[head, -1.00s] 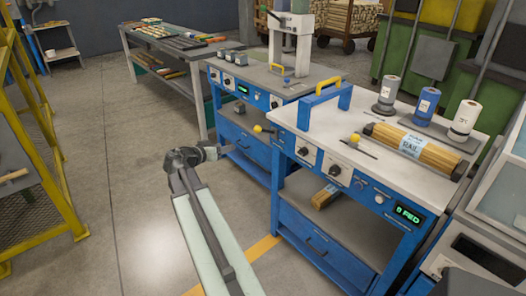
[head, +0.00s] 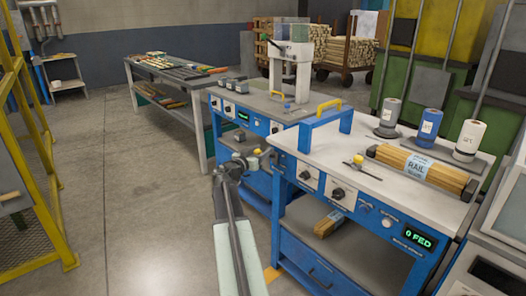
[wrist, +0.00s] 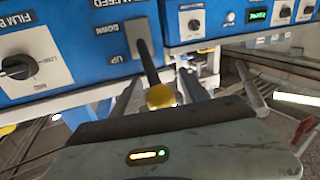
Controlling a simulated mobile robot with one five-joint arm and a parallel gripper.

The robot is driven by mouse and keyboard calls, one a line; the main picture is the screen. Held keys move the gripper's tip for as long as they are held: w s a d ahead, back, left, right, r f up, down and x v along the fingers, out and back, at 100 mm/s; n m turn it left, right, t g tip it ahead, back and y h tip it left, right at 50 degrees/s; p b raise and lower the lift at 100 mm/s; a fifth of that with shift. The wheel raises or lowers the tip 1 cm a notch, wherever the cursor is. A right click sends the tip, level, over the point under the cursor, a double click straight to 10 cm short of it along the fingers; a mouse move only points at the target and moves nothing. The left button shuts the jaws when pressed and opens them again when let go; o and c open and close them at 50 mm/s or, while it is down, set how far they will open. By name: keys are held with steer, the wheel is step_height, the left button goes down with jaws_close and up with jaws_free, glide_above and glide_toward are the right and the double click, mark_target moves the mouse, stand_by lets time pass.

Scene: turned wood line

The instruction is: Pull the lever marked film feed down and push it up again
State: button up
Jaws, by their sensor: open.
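The lever (wrist: 147,62) is a dark rod with a yellow ball knob (wrist: 160,97), on a blue panel in the wrist view.
A second yellow-knobbed lever (head: 358,159) stands on the nearer blue bench (head: 310,150), whose display (head: 419,239) reads 0 FED. That bench carries a wrapped wood bundle (head: 420,168) and several spools. A black knob (wrist: 17,67) is left of the lever. Floor at left (head: 120,220) is clear.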

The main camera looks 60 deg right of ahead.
steer(key=shift+d, duration=0.1)
steer(key=c, duration=1.1)
jaws_close()
steer(key=shift+s, duration=0.1)
